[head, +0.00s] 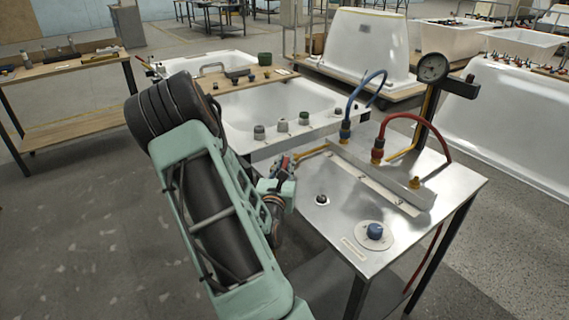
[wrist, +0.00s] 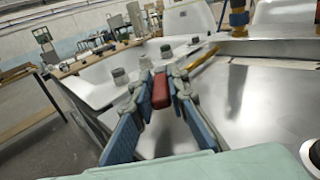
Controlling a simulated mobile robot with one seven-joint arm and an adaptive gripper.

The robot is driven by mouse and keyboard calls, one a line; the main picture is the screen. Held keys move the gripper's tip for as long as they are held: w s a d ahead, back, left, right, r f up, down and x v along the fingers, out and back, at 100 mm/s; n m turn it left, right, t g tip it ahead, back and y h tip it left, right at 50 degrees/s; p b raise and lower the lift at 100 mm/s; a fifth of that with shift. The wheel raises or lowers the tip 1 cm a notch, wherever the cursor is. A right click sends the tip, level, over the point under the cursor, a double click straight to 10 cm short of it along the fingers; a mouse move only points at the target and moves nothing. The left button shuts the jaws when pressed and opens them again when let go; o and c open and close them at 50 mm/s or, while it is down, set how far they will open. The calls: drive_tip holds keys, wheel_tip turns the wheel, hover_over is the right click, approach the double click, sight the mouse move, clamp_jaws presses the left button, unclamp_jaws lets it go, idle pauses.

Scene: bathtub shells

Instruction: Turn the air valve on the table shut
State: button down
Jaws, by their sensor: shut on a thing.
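The air valve shows as a short red handle (wrist: 160,92) in the wrist view, at the far left edge of the metal table. My gripper (wrist: 161,78) has its blue-padded fingers on both sides of this handle, with the tips closed against it. The valve's body is mostly hidden behind the fingers and the handle. In the head view my gripper (head: 284,166) is at the table's left edge, largely covered by my wrist, and the handle is too small there to make out clearly. A yellow piece (wrist: 200,59) runs off behind the gripper to the right.
The metal table (head: 330,225) carries a blue knob (head: 375,231) on a round plate, a black button (head: 322,199), a long rail (head: 375,180), blue (head: 364,92) and red (head: 420,117) hoses, and a pressure gauge (head: 432,68). A white tub (head: 280,100) stands close behind the gripper.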

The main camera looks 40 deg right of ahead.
drive_tip(key=c, duration=1.9)
unclamp_jaws()
drive_tip(key=shift+v, duration=3.75)
